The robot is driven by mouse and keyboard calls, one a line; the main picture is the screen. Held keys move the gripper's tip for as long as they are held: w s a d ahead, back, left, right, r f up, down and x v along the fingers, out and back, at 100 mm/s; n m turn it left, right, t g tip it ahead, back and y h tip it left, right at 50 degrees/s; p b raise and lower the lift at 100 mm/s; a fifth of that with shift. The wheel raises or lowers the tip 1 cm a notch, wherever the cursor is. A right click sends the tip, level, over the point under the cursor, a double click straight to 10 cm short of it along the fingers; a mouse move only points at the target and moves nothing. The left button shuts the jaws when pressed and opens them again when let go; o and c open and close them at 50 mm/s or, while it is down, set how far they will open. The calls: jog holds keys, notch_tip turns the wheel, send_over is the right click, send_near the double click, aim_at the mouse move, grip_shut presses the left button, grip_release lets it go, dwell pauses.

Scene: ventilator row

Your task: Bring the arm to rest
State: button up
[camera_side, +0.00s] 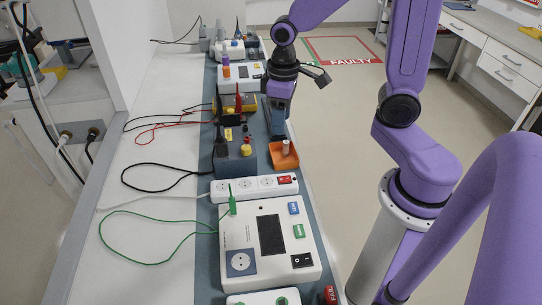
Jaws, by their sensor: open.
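My purple arm comes in from the right and reaches over the row of devices. My gripper (277,128) points down above the bench, between the dark boxy device and the small orange tray (284,155). Its fingers are small and dark in this view, and nothing shows held between them. A small pale cylinder (286,147) with a reddish lower part stands in the orange tray, just below and right of my gripper. I cannot tell whether the fingers touch anything.
A dark grey device (235,158) with a yellow knob is left of my gripper. A white power strip (254,188) and a white device with a black screen (271,235) lie nearer the camera. Cables (150,178) loop on the left. A red floor area marked FAULTY (355,62) is clear.

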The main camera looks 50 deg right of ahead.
jog(key=s+a+r+n, duration=0.1)
jog(key=s+n, duration=0.3)
jog(key=s, duration=0.4)
jog(key=s+a+r+n, duration=0.2)
jog(key=s+n, duration=0.2)
jog(key=s, duration=0.5)
jog(key=shift+s+a, duration=0.15)
jog(key=shift+a, duration=0.05)
